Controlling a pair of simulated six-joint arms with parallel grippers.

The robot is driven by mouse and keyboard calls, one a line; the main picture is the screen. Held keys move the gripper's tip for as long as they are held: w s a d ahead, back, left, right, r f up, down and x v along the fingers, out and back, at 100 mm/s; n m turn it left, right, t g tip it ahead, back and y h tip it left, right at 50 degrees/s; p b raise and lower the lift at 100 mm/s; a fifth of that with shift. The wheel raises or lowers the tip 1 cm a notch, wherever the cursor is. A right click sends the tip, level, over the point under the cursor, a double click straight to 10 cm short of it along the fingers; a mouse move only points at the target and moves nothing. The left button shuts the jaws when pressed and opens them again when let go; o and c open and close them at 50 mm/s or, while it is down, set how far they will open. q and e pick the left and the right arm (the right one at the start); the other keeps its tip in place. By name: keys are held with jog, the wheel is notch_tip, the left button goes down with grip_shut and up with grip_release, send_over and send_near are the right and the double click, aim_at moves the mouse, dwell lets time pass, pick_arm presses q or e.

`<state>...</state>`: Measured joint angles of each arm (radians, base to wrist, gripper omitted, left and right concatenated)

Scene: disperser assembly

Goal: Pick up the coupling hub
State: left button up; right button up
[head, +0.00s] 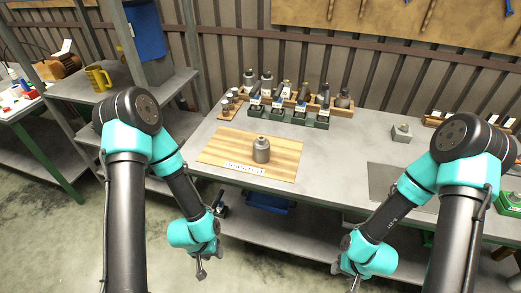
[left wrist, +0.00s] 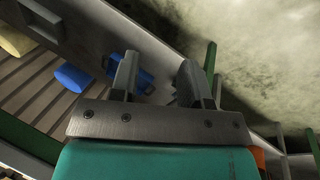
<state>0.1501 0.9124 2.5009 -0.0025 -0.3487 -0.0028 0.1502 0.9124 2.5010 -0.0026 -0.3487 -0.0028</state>
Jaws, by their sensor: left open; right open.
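A grey metal stepped cylinder (head: 261,151) stands upright on a wooden board (head: 222,152) with a white label at its front edge. Several other metal parts stand in a wooden rack (head: 343,110) behind it. I cannot tell for certain which of these is the coupling hub. My left gripper (head: 201,268) hangs in front of the bench, below its top and well away from the parts. In the left wrist view (left wrist: 157,82) its two fingers are apart with nothing between them. My right gripper (head: 352,280) is low in front of the bench, open, near the bottom edge of the picture.
A green tool rack (head: 318,123) stands before the wooden rack. A small grey block (head: 402,133) sits to the right, near a dark flat plate (head: 385,183). The bench front edge lies between my grippers and the parts.

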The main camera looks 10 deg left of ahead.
pick_arm(q)
jog(key=shift+o, duration=0.4)
jog(key=o, duration=1)
